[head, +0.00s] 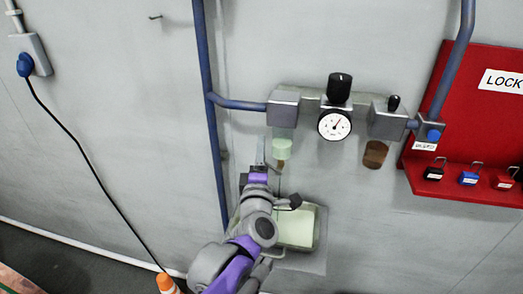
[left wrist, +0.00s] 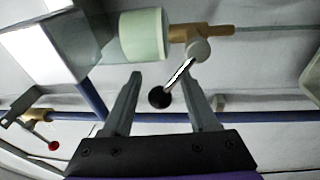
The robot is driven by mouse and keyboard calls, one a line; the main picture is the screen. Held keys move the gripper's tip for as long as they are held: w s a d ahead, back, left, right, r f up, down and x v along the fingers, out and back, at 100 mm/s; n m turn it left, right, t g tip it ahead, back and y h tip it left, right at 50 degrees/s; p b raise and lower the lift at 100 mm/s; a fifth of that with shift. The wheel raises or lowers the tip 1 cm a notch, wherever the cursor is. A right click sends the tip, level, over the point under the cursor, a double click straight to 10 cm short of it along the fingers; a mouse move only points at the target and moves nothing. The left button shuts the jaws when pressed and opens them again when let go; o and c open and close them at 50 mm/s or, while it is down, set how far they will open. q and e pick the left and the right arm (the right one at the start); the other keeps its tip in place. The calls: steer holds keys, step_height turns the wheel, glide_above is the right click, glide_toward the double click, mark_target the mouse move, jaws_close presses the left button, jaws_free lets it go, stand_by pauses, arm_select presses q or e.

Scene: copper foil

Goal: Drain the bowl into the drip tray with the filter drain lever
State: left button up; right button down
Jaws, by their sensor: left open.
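The pale green filter bowl (head: 283,145) hangs under the left grey block of the wall unit. It shows large in the left wrist view (left wrist: 144,36). Beside it there is a brass drain fitting (left wrist: 190,34) with the drain lever (left wrist: 180,73), a thin pale rod ending in a black ball knob. My left gripper (head: 260,158) is beside the bowl in the head view. In the left wrist view, its open fingers (left wrist: 162,74) stand on either side of the lever and knob; I cannot tell whether they touch. The pale drip tray (head: 298,229) is below, partly hidden by my left arm.
A gauge (head: 334,124) with a black knob and a brown bowl (head: 375,154) are to the right. Blue pipes (head: 208,90) run along the wall. A red lockout board (head: 460,130) is at right, an orange cone (head: 166,284) at bottom left.

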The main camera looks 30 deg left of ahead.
arm_select(q)
steer(key=v, duration=1)
steer(key=shift+o, duration=0.2)
steer(key=shift+a+r, duration=0.1)
step_height(320, 180, up, 6)
steer(key=s+m+t+h+p, duration=0.25)
steer(key=m+h, duration=0.25)
steer(key=m, duration=0.7)
step_height(320, 180, down, 5)
steer(key=s+a+m+g+h, duration=0.1)
steer(key=s+a+m+g, duration=0.1)
steer(key=m, duration=0.8)
steer(key=w, duration=1)
steer(key=shift+a, duration=0.4)
